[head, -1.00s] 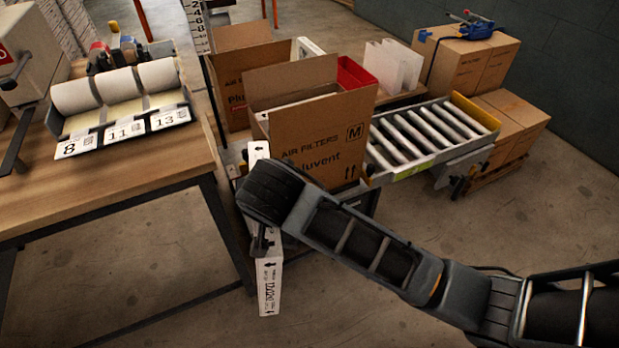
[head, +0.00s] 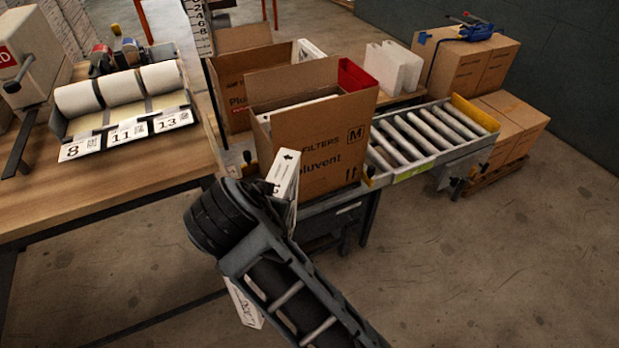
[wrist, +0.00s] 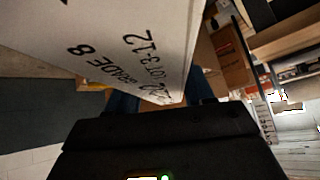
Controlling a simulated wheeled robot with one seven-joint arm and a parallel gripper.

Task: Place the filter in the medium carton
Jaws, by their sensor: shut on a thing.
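The filter (head: 285,172) is a long white boxed slab with black print, standing tilted in front of the medium carton's left side in the head view. My arm hides its middle; its lower end shows below. In the wrist view the filter (wrist: 125,45) fills the upper left, with "GRADE 8" and lot print. My gripper (wrist: 163,100) is shut on it; the head view hides the fingers behind my arm. The medium carton (head: 318,150), brown and marked M, stands open with flaps up and a white-edged item inside. The filter appears outside the carton.
Another open carton (head: 232,88) stands behind the medium one. A roller conveyor (head: 430,135) lies to the right, with closed boxes (head: 470,65) beyond. A wooden bench (head: 110,200) with label rolls (head: 120,90) is at left. Floor at lower right is clear.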

